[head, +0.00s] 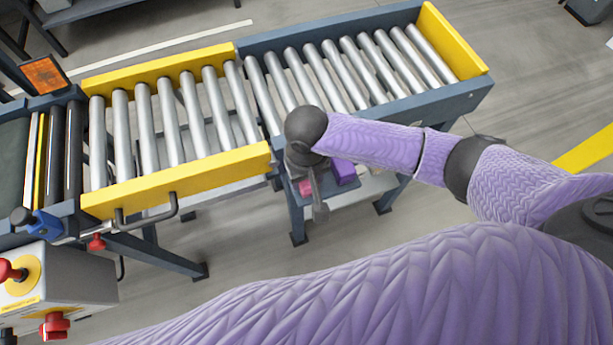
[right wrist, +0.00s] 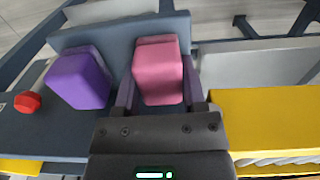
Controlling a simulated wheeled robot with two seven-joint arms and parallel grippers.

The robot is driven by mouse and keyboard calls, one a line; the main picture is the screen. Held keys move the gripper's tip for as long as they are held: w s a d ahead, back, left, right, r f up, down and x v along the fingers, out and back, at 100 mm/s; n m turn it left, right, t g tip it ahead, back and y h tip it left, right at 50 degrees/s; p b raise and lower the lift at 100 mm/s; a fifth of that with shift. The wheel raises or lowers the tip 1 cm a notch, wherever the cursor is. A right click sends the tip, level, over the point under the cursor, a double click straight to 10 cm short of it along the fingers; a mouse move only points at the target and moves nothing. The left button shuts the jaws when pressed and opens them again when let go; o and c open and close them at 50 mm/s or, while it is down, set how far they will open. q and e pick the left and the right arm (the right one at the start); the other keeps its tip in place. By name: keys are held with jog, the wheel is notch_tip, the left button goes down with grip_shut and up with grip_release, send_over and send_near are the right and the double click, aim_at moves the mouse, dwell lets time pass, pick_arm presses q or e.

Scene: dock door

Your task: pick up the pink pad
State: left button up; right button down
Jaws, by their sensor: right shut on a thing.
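The pink pad (right wrist: 158,70) is a rounded block between the two fingers of my right gripper (right wrist: 157,88) in the right wrist view. The fingers are shut on its sides. In the head view a small part of the pink pad (head: 305,188) shows beside my right gripper (head: 312,192), and the hand hides the rest. The pad is at a small shelf at the side of the roller conveyor. I cannot tell whether it touches the shelf. My left gripper is not in view.
A purple pad (right wrist: 80,78) stands just left of the pink pad in the right wrist view. A red button (right wrist: 27,101) is further left. The roller conveyor (head: 360,112) with yellow side rails (head: 180,182) runs beside the shelf. A control box (head: 60,285) stands at the lower left.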

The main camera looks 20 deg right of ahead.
notch_tip(320, 180, up, 6)
jog(key=p, duration=0.3)
jog(key=shift+p, duration=0.4)
notch_tip(320, 180, up, 4)
jog(key=shift+p, duration=0.9)
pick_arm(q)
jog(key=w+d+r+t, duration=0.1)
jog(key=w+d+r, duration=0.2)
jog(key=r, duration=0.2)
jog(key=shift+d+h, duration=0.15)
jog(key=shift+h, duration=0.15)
